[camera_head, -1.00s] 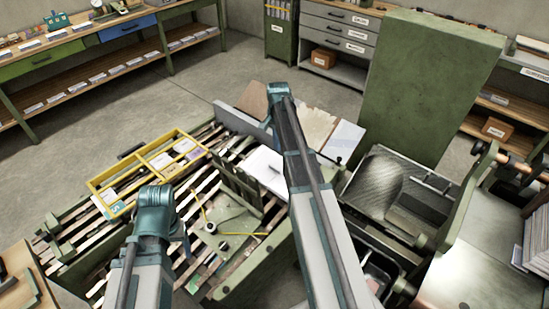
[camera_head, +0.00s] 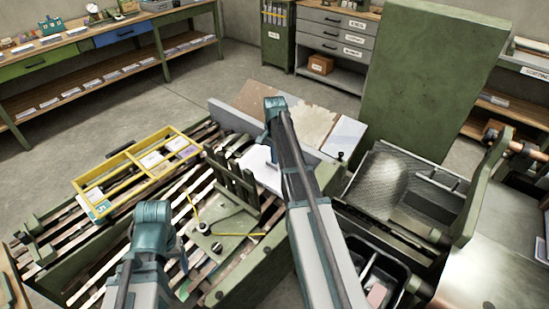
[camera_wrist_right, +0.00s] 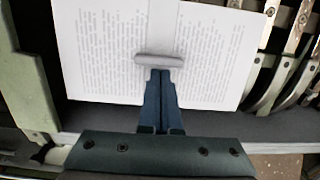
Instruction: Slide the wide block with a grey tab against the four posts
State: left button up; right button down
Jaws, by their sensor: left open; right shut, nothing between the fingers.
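The wide block is a pale block of printed pages (camera_wrist_right: 105,60) in the right wrist view, with a rounded grey tab (camera_wrist_right: 158,63) at its middle. A white part of the block (camera_head: 258,166) shows in the head view, partly behind my right arm. The green posts (camera_head: 232,180) stand just left of it; the gap between them is unclear. My right gripper (camera_wrist_right: 160,76) is shut and empty, its fingertips at the tab's near side, seemingly touching it. My left gripper (camera_head: 179,254) is open over the slats at lower left, its fingertips mostly hidden by my wrist.
A yellow divided tray (camera_head: 135,172) lies on the slatted bench left of the posts. A green plate with yellow rods (camera_head: 228,232) lies in front of them. A grey upright board (camera_head: 235,122) stands behind. A black bin (camera_head: 378,272) and a tall green panel (camera_head: 420,75) are at right.

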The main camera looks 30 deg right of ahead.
aim_at(268, 172)
jog(key=shift+f, duration=0.35)
jog(key=shift+r, duration=0.1)
jog(key=a, duration=0.1)
jog(key=s+a, duration=0.1)
jog(key=a, duration=0.1)
jog(key=shift+s+a, duration=0.3)
jog(key=shift+a, duration=0.05)
